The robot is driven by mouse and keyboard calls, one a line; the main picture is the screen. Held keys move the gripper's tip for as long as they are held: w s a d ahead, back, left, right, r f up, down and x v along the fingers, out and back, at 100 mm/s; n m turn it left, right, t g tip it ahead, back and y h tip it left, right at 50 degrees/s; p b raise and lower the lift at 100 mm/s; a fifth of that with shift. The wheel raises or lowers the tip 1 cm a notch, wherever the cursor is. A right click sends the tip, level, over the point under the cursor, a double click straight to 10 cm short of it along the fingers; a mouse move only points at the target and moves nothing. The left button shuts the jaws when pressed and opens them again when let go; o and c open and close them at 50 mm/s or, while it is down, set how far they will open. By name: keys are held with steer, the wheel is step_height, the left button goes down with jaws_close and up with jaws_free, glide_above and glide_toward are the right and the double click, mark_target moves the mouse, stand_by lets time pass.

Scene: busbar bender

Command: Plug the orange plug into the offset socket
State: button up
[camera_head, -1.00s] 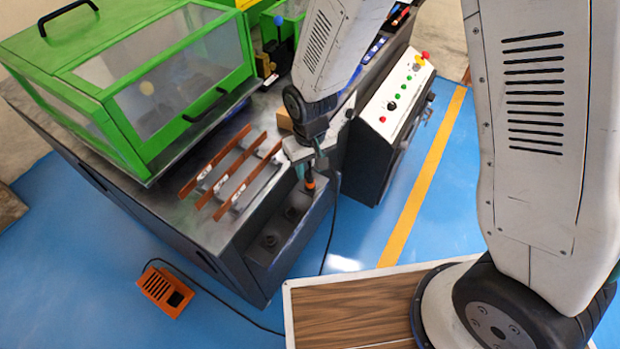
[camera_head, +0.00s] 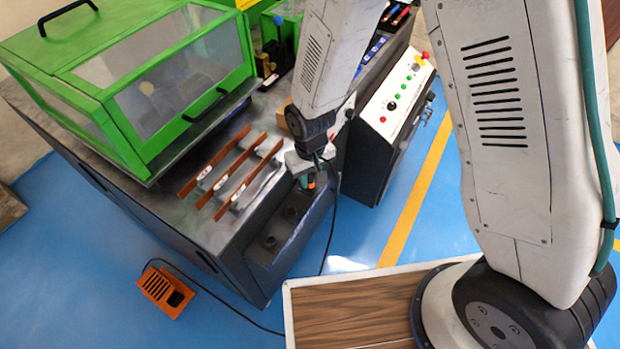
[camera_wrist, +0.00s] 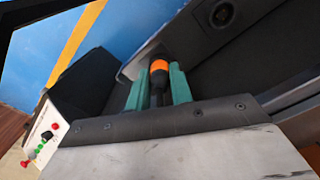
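My gripper (camera_head: 309,183) hangs low over the recessed dark ledge at the machine's front right corner. In the wrist view its two teal fingers (camera_wrist: 158,88) are closed around the dark body of the orange plug (camera_wrist: 158,67), whose orange end points away from the wrist. In the head view only a small orange bit of the plug (camera_head: 311,185) shows below the gripper. Round dark sockets (camera_head: 290,213) (camera_head: 268,241) sit on the ledge, and one round socket shows in the wrist view (camera_wrist: 222,14). I cannot tell which is the offset socket, or whether the plug touches one.
Copper-coloured bars (camera_head: 232,180) lie on the machine top beside the ledge. A green hood (camera_head: 130,80) stands behind them. A control panel (camera_head: 397,97) is to the right. A black cable (camera_head: 330,235) runs down to the floor, near an orange foot pedal (camera_head: 165,290).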

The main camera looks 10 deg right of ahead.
jaws_close()
steer(key=shift+r, duration=0.2)
steer(key=shift+r, duration=1.05)
steer(key=shift+r, duration=2.5)
